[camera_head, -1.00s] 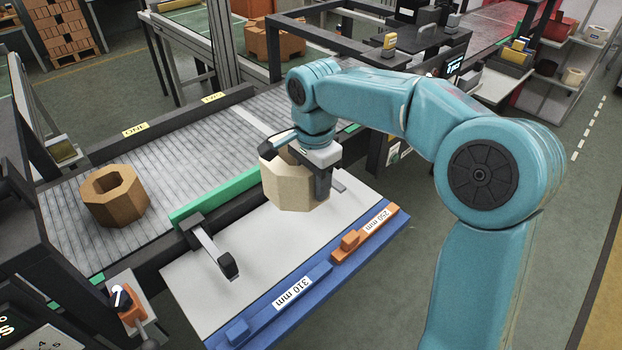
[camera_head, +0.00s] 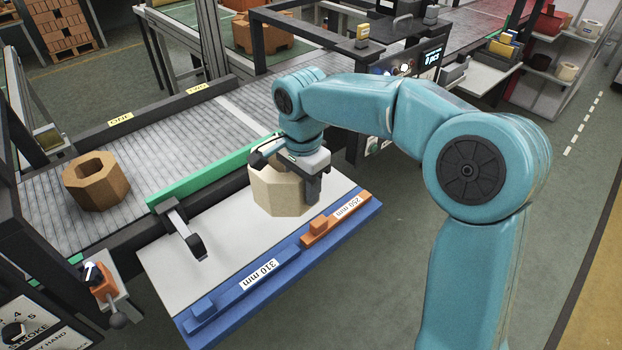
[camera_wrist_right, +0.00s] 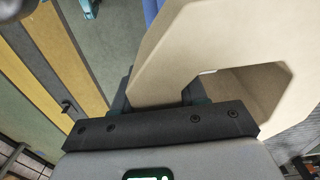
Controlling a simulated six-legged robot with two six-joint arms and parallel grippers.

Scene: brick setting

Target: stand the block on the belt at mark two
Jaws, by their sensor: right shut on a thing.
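The pale tan, many-sided hollow block (camera_head: 278,192) is in my right gripper (camera_head: 300,172), whose jaws are shut on its wall. It is over the light grey board beside the belt; I cannot tell whether it touches the board. In the right wrist view the block (camera_wrist_right: 215,50) fills the upper right, its hollow showing, against the jaws (camera_wrist_right: 160,95). The belt (camera_head: 170,150) runs behind a green rail. Yellow labels ONE (camera_head: 120,119) and TWO (camera_head: 197,89) sit on its far edge, and a pale stripe crosses the belt right of TWO. My left gripper is not in view.
A brown hollow block (camera_head: 96,182) stands on the belt at the left. Blue 310 mm (camera_head: 245,285) and orange 250 mm (camera_head: 335,220) bars line the board's front. The belt near TWO looks clear.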

